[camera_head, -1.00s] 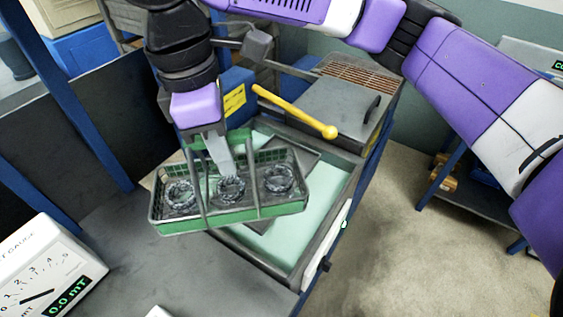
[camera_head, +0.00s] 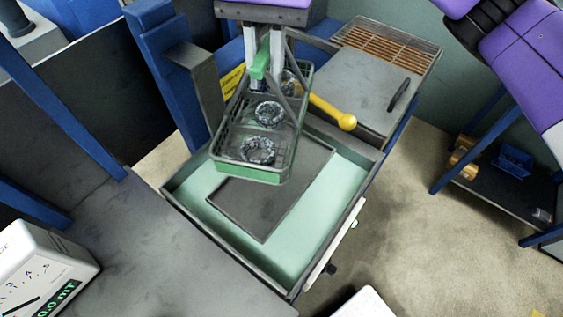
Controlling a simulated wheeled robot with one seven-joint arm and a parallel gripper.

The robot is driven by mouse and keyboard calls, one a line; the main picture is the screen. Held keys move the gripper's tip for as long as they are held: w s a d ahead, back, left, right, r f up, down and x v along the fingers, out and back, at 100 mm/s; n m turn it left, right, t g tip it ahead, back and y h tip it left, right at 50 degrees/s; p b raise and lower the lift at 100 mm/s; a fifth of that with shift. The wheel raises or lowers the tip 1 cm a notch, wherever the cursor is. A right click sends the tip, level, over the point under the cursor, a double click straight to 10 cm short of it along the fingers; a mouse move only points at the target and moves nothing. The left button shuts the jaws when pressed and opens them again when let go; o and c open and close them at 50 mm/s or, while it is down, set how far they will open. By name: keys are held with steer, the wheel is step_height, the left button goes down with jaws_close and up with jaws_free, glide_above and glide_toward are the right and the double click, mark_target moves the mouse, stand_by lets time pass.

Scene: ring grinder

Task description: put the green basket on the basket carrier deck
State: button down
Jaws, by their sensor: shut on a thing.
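The green basket (camera_head: 247,170) is a mesh basket with a green base and a green handle bar (camera_head: 261,60). It holds dark metal rings (camera_head: 258,149); at least two show clearly. My gripper (camera_head: 264,68) is shut on the handle bar at the top of the picture. The basket hangs over a pale green tank or tray (camera_head: 312,235). A dark flat plate (camera_head: 262,215) in that tray lies below the basket and looks like the carrier deck. The basket's far part is partly hidden by my gripper. I cannot tell the height of its gap above the plate.
A yellow-knobbed lever (camera_head: 346,121) sticks out just right of the basket. A blue post (camera_head: 172,85) with a grey arm stands close on its left. A grey lidded box (camera_head: 365,82) is behind. A white gauge (camera_head: 40,270) stands at lower left.

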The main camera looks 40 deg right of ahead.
mark_target(275, 104)
steer(key=shift+w+d+m, duration=0.1)
steer(key=shift+d+m, duration=0.15)
steer(key=shift+m, duration=0.65)
steer(key=m, duration=0.2)
steer(key=shift+d+m+t, duration=0.1)
steer(key=shift+m+t, duration=0.2)
steer(key=shift+m, duration=0.1)
step_height(275, 104, down, 20)
steer(key=b, duration=0.1)
steer(key=c, duration=1.4)
jaws_free()
steer(key=shift+f, duration=0.1)
steer(key=shift+o, duration=0.2)
steer(key=r, duration=0.8)
steer(key=d+r, duration=0.1)
steer(key=r, duration=0.3)
steer(key=shift+w+d+r, duration=0.1)
steer(key=shift+w, duration=0.1)
